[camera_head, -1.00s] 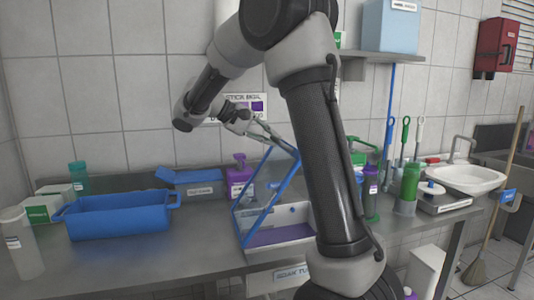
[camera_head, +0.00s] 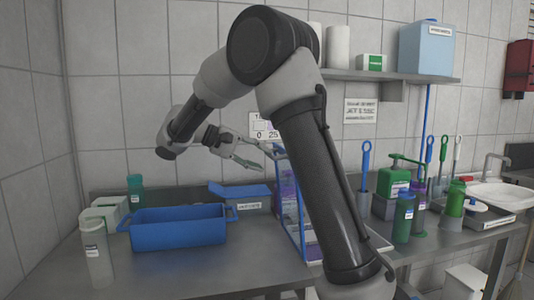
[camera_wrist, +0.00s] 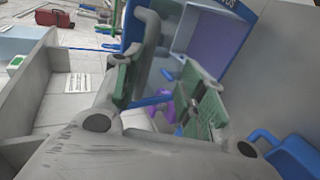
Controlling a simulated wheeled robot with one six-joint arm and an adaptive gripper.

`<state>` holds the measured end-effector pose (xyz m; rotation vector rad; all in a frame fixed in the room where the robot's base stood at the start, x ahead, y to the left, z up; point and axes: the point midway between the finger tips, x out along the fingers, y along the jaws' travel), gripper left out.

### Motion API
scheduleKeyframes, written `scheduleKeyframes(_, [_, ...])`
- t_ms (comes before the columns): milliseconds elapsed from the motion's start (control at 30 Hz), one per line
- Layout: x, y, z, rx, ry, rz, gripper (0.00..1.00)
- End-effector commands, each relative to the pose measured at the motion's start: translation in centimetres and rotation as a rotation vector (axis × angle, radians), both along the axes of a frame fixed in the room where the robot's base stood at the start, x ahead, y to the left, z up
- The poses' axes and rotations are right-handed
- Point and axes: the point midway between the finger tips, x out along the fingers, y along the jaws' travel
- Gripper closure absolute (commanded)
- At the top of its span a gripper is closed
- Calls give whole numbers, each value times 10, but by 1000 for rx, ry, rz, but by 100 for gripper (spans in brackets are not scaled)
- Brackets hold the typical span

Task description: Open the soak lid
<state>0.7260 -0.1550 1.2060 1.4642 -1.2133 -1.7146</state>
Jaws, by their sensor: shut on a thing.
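The soak lid (camera_head: 301,218) is a clear panel with a blue frame. It stands raised, close to upright, over the soak tub. The tub (camera_head: 379,242) is pale with purple inside, and my arm hides much of it in the head view. My gripper (camera_head: 268,160) is at the top of the lid and shut on its blue edge. The wrist view shows my two grey-green fingers (camera_wrist: 165,100) with a blue strip between them, but the exact contact is unclear.
A blue basin (camera_head: 180,228) stands left on the steel bench, with a blue-lidded box (camera_head: 241,196) behind it. Bottles, including a green one (camera_head: 403,218), and brushes stand right of the tub. A wall shelf (camera_head: 385,76) is above.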

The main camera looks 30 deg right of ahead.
Motion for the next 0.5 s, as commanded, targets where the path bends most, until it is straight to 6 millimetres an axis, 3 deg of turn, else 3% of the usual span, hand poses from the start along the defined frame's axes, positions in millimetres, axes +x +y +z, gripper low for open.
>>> scheduleKeyframes(33, [-2, 3, -14, 8, 18, -8, 100])
scheduleKeyframes(500, [0, 7, -16, -18, 24, -14, 100])
